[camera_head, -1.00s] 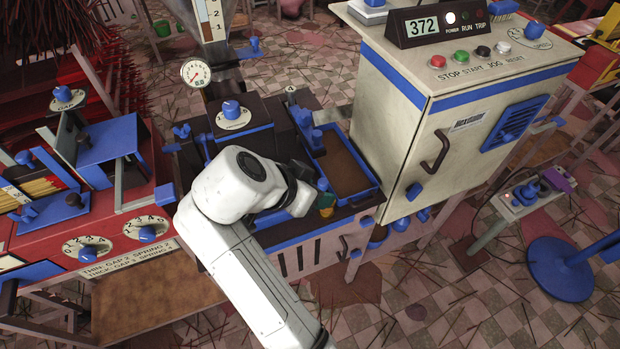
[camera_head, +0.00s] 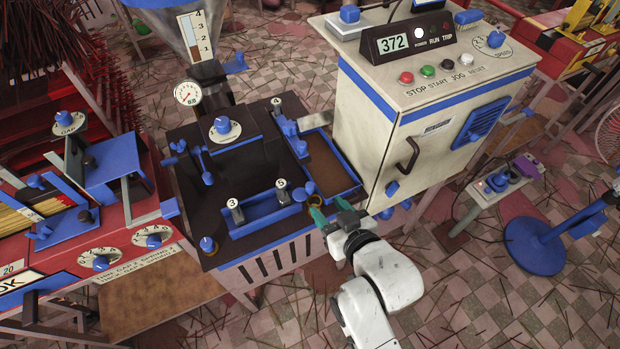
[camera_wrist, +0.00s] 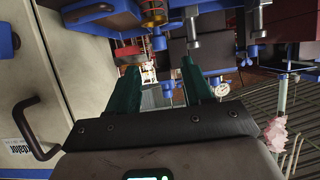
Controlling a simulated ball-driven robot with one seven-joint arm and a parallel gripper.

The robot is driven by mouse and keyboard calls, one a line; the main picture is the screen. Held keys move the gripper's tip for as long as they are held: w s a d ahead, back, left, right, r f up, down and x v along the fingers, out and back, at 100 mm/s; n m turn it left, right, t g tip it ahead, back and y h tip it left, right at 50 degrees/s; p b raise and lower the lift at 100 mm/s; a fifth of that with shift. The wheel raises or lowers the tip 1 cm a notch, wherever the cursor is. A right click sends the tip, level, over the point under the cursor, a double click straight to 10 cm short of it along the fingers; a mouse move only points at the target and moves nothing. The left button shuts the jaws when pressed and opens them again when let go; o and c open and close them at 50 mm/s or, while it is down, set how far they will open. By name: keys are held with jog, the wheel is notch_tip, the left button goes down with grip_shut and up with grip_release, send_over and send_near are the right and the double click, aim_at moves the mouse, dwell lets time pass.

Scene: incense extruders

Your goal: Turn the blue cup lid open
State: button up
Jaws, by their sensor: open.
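A small round blue cap (camera_head: 310,187) sits at the front right of the dark extruder table, near a brass-coloured ring. A similar blue cap (camera_head: 208,244) sits on a brass-coloured base at the table's front left corner. I cannot tell for sure which is the cup lid. My gripper (camera_head: 325,206), with teal fingers, is open and empty at the table's front right edge, close to the nearer cap. I cannot tell whether they touch. In the wrist view the fingers of my gripper (camera_wrist: 158,66) are apart.
A cream control cabinet (camera_head: 390,115) with a handle (camera_head: 407,153) stands just right of my gripper. A blue rack (camera_head: 262,214) with numbered knobs and a blue-rimmed tray (camera_head: 345,184) lie on the table. A blue stand (camera_head: 535,245) is at the right. Checkered floor is in front.

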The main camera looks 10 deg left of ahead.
aim_at(312, 188)
jog(key=x, duration=1)
jog(key=shift+w+a+r, duration=0.1)
jog(key=shift+w+a, duration=0.05)
jog(key=shift+w, duration=0.2)
jog(key=shift+c, duration=0.4)
grip_shut()
